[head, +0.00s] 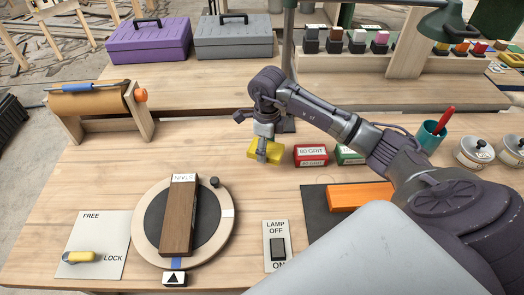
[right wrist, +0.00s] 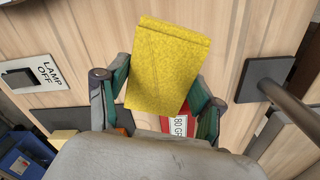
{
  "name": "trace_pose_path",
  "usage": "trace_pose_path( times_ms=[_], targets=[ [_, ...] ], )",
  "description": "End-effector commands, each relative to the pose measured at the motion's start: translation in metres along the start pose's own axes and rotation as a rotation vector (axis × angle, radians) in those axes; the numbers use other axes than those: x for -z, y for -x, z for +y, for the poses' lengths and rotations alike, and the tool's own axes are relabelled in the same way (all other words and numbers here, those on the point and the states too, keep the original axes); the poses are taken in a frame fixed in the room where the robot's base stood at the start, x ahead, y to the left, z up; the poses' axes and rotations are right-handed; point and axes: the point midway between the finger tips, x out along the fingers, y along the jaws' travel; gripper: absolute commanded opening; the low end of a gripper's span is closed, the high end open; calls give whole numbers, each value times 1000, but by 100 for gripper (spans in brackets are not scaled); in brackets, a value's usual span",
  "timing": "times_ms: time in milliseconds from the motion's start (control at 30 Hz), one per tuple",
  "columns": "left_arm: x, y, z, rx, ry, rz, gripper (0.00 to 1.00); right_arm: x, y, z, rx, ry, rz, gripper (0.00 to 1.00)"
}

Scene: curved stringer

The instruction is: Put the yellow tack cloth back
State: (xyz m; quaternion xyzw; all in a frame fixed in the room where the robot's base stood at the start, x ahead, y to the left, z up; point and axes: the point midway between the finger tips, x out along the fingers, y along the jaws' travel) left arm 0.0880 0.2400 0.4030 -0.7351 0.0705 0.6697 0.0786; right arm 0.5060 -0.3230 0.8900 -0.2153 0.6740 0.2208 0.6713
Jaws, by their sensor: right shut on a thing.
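The yellow tack cloth (head: 274,154) is a flat, folded yellow pad. It is in my right gripper (head: 262,150), left of the red grit box in the head view. In the right wrist view the cloth (right wrist: 168,55) sits between the two green-padded fingers of the right gripper (right wrist: 160,88), tilted a little. I cannot tell for sure whether its underside touches the bench. My left gripper is not in view.
A red grit box (head: 311,156) and a green one (head: 348,155) stand right of the cloth. A lamp post (head: 288,45) rises behind. A turntable (head: 149,224) with a dark wood piece is front left, beside a lamp switch (head: 277,246). Bare bench lies left of the cloth.

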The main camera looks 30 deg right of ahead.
Motion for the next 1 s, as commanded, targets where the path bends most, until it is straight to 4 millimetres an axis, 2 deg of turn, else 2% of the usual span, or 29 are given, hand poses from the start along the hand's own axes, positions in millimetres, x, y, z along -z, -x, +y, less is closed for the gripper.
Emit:
trace_pose_path(
  times_ms=[100, 200, 367, 600, 933, 967, 1000],
  targets=[
    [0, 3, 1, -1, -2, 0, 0, -14, -9, -10, -3, -1, -2, 34],
    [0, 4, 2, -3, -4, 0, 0, -19, -13, -14, 0, 0, 0, 34],
    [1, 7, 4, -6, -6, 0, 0, -19, -24, -14, -3, 1, 2, 34],
    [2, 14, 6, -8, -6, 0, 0, -19, -54, -15, -1, 0, 0, 34],
    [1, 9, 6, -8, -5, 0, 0, -19, -59, -16, 1, 1, 0, 34],
    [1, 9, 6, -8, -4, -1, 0, -19, -59, -15, 1, 1, 0, 68],
    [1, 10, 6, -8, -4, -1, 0, -19, -58, -15, 0, 1, 0, 75]
  ],
)
